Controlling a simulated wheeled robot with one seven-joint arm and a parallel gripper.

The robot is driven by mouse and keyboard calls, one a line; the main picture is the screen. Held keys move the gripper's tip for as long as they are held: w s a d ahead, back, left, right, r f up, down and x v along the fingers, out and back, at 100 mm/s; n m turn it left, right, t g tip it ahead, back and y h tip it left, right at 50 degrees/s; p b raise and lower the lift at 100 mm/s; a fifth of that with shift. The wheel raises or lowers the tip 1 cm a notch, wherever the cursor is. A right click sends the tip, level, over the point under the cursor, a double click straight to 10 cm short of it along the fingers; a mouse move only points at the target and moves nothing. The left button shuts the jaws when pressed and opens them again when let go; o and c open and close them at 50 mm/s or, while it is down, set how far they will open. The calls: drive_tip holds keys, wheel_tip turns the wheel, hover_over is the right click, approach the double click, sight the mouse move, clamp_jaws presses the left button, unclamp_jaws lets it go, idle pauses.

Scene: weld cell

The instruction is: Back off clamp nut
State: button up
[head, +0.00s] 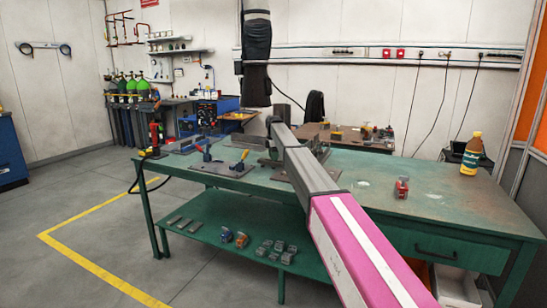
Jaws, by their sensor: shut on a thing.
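My arm reaches from the lower right across the green welding table (375,200). My gripper (272,124) is small and dark at its far end, over the table's back part near a grey metal fixture (250,140). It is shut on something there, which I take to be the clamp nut. The nut and the fingertips are hidden or too small to make out, and my arm covers part of the fixture. I cannot tell how far the nut is turned.
Blue-handled toggle clamps (207,154) stand on a plate left of my arm. A red clamp (401,188) and a yellow bottle (471,153) stand on the right. Metal blocks (275,250) lie on the lower shelf. The floor at left is clear.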

drive_tip(key=n, duration=0.7)
idle(0.5)
drive_tip(key=o, duration=0.9)
drive_tip(key=shift+o, duration=0.2)
drive_tip(key=shift+r, duration=0.15)
wheel_tip(320, 180, up, 10)
drive_tip(key=shift+f, duration=0.1)
drive_tip(key=shift+r, duration=0.4)
drive_tip(key=shift+s, duration=0.15)
